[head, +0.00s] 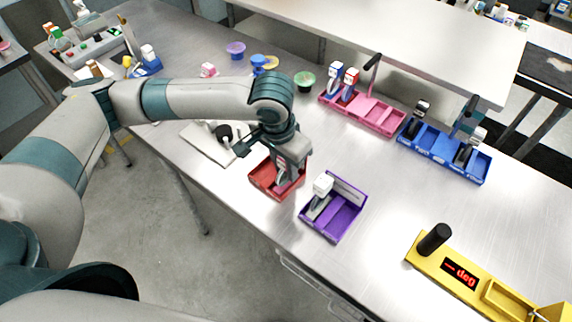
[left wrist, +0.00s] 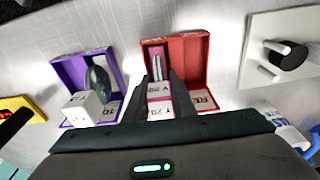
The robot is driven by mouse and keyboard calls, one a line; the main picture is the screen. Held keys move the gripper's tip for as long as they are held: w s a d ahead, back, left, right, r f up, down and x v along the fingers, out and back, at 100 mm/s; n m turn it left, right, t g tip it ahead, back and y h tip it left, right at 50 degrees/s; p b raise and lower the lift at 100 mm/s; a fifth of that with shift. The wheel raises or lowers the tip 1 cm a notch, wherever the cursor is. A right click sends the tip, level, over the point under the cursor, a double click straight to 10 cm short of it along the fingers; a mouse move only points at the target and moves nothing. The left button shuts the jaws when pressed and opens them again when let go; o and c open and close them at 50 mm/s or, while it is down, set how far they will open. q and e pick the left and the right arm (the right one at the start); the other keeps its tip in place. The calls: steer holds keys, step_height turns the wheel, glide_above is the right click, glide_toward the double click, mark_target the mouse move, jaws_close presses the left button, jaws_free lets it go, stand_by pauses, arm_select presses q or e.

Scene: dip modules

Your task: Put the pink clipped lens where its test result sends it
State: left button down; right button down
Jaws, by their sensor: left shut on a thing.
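My left gripper (head: 287,178) is over the red tray (head: 262,182), pointing down into it. It is shut on the pink clipped lens (left wrist: 160,100), whose white block with a pink band and printed letters shows between the fingers in the left wrist view. The lens is inside the outline of the red tray (left wrist: 207,60); whether it touches the floor I cannot tell. The purple tray (head: 345,222) beside it holds a white clipped lens (head: 321,188). The yellow tester (head: 425,262) shows red "— deg" on its display. My right gripper is not in view.
A pink rack (head: 378,116) with red and blue clipped pieces and a blue rack (head: 440,155) with dark and white ones stand behind. A pale plate with a black knob (left wrist: 285,57) lies beside the red tray. Coloured pots, including a green one (head: 304,80), stand further back.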

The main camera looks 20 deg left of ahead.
mark_target(281, 172)
arm_select(q)
steer(key=shift+f, duration=0.1)
steer(key=c, duration=1.5)
jaws_free()
steer(key=r, duration=0.3)
steer(key=s+r+b, duration=0.1)
steer(key=r, duration=0.7)
steer(key=shift+s+a+r+b, duration=0.1)
steer(key=shift+s+a+b, duration=0.15)
steer(key=shift+a+b, duration=0.1)
steer(key=shift+r, duration=0.45)
steer(key=shift+s, duration=0.1)
